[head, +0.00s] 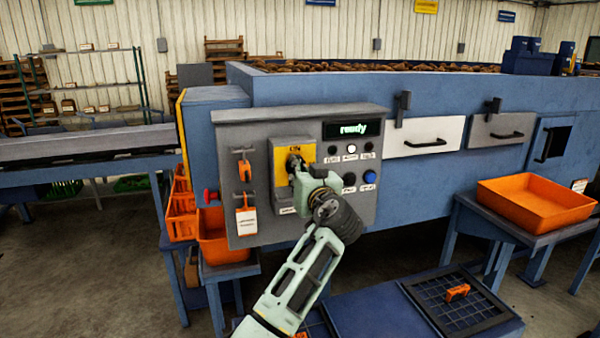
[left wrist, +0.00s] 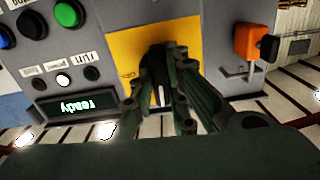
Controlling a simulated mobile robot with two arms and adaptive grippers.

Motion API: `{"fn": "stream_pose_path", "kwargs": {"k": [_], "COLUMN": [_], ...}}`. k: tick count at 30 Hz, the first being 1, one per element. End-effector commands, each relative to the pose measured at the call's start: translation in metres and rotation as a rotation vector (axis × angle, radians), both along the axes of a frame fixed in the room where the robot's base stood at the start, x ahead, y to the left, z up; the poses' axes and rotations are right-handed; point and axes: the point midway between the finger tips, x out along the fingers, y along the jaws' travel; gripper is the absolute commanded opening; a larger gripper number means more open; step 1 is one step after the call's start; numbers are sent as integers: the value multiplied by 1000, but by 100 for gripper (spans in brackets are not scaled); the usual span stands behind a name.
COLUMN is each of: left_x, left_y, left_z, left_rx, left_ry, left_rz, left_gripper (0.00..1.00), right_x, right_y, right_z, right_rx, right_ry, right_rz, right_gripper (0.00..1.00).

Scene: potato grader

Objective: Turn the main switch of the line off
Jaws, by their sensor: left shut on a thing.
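The main switch is a dark knob (left wrist: 159,82) with a white mark, on a yellow plate (head: 281,158) on the grey control panel (head: 231,143). The plate also shows in the left wrist view (left wrist: 127,50), where the picture is upside down. My left gripper (head: 296,166) is at the switch, its fingers (left wrist: 170,70) shut around the knob from both sides. The fingers and wrist hide much of the knob and lower plate in the head view. The panel's display (head: 351,129) reads "ready" in green. My right gripper is not in view.
Right of the switch are several buttons, one green (left wrist: 69,13). A red knob (head: 210,195) sticks out at the panel's left side. An orange tray (head: 535,203) stands on the right.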

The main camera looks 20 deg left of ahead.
Motion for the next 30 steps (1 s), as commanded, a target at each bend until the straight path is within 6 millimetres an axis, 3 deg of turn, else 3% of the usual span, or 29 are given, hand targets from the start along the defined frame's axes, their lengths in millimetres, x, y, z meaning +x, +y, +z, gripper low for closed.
{"fn": "stream_pose_path", "kwargs": {"k": [14,30], "left_x": [0,0], "left_y": [-1,-1], "left_z": [0,2], "left_rx": [326,752], "left_ry": [220,509], "left_rz": [-2,-1], "left_gripper": [0,0], "right_x": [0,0], "right_y": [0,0], "right_z": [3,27], "right_rx": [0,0], "right_ry": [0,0], "right_rz": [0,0], "right_gripper": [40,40]}}
